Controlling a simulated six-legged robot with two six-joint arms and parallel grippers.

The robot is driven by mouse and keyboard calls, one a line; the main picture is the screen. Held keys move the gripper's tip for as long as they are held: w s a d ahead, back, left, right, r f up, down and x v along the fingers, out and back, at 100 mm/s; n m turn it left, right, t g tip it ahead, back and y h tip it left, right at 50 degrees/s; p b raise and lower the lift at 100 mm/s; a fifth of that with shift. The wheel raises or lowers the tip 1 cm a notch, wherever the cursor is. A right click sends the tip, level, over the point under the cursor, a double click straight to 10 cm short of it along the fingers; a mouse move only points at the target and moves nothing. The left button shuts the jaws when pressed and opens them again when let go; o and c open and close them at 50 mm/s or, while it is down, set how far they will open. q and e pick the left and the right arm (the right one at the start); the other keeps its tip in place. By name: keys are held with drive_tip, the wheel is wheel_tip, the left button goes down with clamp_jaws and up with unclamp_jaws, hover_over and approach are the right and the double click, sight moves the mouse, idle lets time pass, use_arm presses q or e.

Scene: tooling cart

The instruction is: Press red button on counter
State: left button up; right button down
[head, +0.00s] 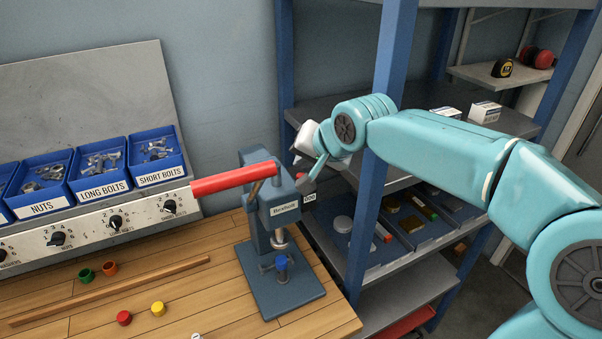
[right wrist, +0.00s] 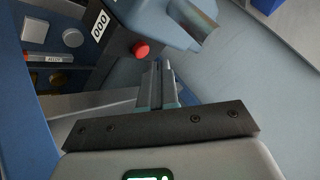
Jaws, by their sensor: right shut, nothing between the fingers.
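The red button (right wrist: 141,49) shows in the right wrist view as a small round red knob on the dark counter box (right wrist: 115,40), beside its white "000" display (right wrist: 100,25). My right gripper (head: 316,172) is just above and beside the press head in the head view. In the right wrist view its fingers (right wrist: 167,68) are shut and empty, their tips right of and slightly below the button, apparently apart from it. My left gripper is not in view.
The blue arbor press (head: 258,225) with a red lever handle (head: 233,180) stands on the wooden bench (head: 190,300). A blue shelf rack (head: 366,220) rises close behind my right arm. Red (head: 124,318) and yellow (head: 158,309) caps and a wooden strip (head: 110,290) lie on the bench.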

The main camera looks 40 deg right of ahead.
wheel_tip(320, 180, up, 5)
drive_tip(key=p, duration=0.3)
idle(1.1)
